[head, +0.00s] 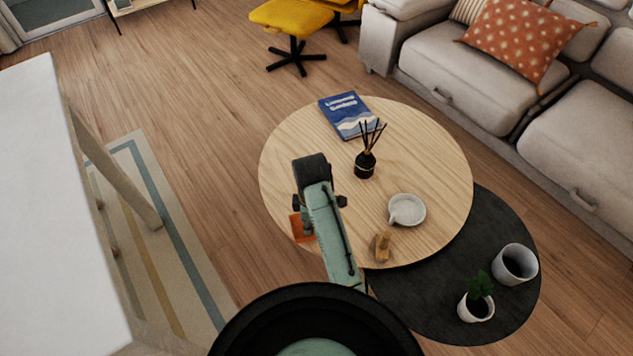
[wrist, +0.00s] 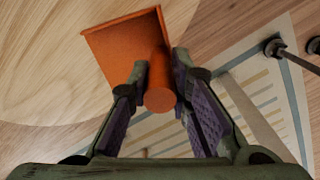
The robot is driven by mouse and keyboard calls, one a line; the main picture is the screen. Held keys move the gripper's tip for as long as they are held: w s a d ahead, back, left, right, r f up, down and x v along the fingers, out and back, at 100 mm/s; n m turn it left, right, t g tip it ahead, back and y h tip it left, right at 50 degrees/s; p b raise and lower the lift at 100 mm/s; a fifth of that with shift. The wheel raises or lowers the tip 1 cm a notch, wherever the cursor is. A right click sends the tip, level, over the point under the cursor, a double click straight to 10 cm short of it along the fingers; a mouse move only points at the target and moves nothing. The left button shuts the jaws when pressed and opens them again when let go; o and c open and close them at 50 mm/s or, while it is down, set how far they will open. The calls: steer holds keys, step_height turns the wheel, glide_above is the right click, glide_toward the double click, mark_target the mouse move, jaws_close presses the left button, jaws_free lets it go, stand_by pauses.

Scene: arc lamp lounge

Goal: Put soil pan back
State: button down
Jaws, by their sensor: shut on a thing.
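The soil pan is an orange, flat-sided scoop with a round handle. In the wrist view the soil pan (wrist: 120,48) sits between the fingers of my gripper (wrist: 160,82), which is shut on its handle. The handle's round end faces the camera. In the head view only a small orange part of the pan (head: 301,227) shows beside my arm, overlapping the left edge of the round wood table (head: 290,140). My arm hides the rest of the pan and the fingers there. I cannot tell its height above the table.
The wood table holds a blue book (head: 350,114), a black reed diffuser (head: 365,166), a white dish (head: 408,209) and a small wooden object (head: 382,247). A dark round table (head: 420,300) holds a potted plant (head: 477,305) and a white cup (head: 515,264). A white surface (head: 50,200) stands left.

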steer(key=shift+w+d+f+b, duration=0.3)
steer(key=shift+w+f+b, duration=0.65)
steer(key=shift+w, duration=1.6)
steer(key=shift+w+d+f+b, duration=0.25)
steer(key=shift+w+f+b, duration=0.75)
steer(key=shift+w, duration=1.6)
steer(key=shift+w+d+f+b, duration=0.4)
steer(key=shift+w+b, duration=1)
steer(key=shift+w, duration=1.15)
steer(key=shift+a+f, duration=0.1)
steer(key=shift+f, duration=0.15)
steer(key=c, duration=1.5)
jaws_free()
steer(key=shift+o, duration=0.2)
steer(key=shift+r, duration=0.55)
step_height(320, 180, up, 11)
steer(key=p, duration=0.3)
